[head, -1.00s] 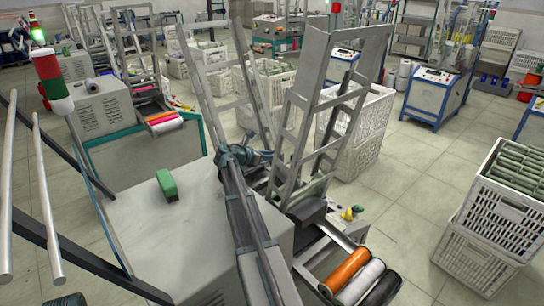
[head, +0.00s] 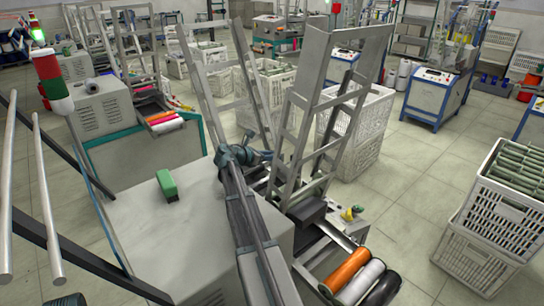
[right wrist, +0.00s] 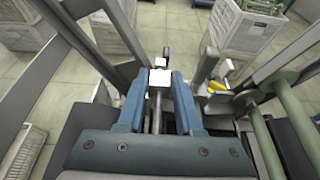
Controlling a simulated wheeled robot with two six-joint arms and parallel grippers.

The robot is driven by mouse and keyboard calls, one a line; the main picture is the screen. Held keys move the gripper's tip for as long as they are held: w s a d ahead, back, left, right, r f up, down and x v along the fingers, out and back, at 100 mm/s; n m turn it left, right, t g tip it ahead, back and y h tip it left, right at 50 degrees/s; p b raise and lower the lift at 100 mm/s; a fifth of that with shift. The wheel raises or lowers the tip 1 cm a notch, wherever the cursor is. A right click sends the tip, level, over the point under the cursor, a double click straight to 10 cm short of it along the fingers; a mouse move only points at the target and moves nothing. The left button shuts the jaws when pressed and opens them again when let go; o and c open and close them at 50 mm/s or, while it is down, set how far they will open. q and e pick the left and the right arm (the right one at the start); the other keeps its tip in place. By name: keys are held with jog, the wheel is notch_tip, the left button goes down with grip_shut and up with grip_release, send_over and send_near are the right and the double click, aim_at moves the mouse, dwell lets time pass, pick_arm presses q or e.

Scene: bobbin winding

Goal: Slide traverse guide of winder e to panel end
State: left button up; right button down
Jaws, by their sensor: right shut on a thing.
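My right gripper (right wrist: 158,92) is shut on a small white block, which I take to be the traverse guide (right wrist: 160,77). The block sits between its two blue fingers in the right wrist view, and a thin metal rod (right wrist: 157,112) runs below it between the fingers. In the head view the dark arm reaches up from the bottom to the teal gripper (head: 243,157) beside the grey metal frame of the near winder (head: 292,150). The guide cannot be made out there, and I see no letter on the winder.
Orange, white and black rolls (head: 346,270) lie at the winder's front. A green block (head: 166,184) rests on its grey housing. White crates (head: 372,125) stand behind the frame, and stacked crates (head: 497,212) stand at right. Floor between them is clear.

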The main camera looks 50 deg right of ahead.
dwell(0.3)
jog(key=shift+d, duration=0.4)
jog(key=c, duration=0.6)
grip_release()
jog(key=shift+o, duration=0.2)
jog(key=shift+a, duration=0.15)
jog(key=p+v, duration=0.5)
jog(key=v, duration=0.7)
jog(key=shift+a+r, duration=0.25)
jog(key=shift+r, duration=0.1)
jog(key=shift+w+a+r, duration=0.1)
jog(key=shift+a, duration=0.35)
